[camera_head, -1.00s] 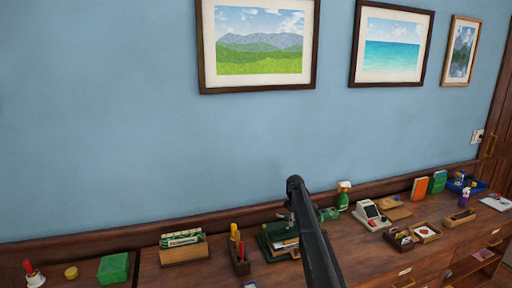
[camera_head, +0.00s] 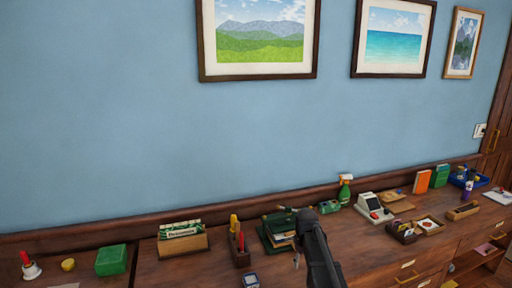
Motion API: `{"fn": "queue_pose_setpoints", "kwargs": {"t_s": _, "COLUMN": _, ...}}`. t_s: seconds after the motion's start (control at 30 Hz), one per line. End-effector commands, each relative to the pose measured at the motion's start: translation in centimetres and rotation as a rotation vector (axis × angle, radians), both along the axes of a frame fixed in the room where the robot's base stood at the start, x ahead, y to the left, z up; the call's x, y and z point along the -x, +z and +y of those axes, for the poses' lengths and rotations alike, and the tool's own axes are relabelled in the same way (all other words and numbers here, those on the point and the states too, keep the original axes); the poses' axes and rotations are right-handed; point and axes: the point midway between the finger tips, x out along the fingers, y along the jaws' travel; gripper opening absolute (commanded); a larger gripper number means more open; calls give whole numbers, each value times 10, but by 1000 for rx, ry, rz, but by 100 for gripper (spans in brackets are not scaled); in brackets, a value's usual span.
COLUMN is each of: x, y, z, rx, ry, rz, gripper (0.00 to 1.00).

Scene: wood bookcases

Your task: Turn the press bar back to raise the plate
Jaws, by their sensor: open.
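A dark green press (camera_head: 266,238) stands on the wooden counter near the middle of the head view, with light sheets or books showing in it. A short thin bar (camera_head: 286,209) shows at its top, close to my dark arm. My arm rises from the bottom edge just right of the press and covers part of its right side. My gripper cannot be made out; only dark arm links show. The plate's height is too small to tell.
A pen holder (camera_head: 239,251) and a card box (camera_head: 182,240) stand left of the press. A green spray bottle (camera_head: 345,190), a small green item (camera_head: 329,207) and a white card machine (camera_head: 372,208) stand to the right. The blue wall is behind.

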Motion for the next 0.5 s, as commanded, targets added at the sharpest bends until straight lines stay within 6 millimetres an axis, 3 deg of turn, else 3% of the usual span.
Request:
{"fn": "queue_pose_setpoints", "kwargs": {"t_s": 0.03, "x": 34, "y": -10, "z": 0, "rx": 0, "ry": -51, "rz": 0, "gripper": 66}}
{"fn": "queue_pose_setpoints", "kwargs": {"t_s": 0.2, "x": 107, "y": -26, "z": -1, "rx": 0, "ry": -241, "rz": 0, "gripper": 66}}
{"fn": "queue_pose_setpoints", "kwargs": {"t_s": 0.4, "x": 174, "y": -40, "z": -1, "rx": 1, "ry": -429, "rz": -1, "gripper": 66}}
{"fn": "queue_pose_setpoints", "kwargs": {"t_s": 0.5, "x": 193, "y": -44, "z": -1, "rx": 1, "ry": -489, "rz": -1, "gripper": 66}}
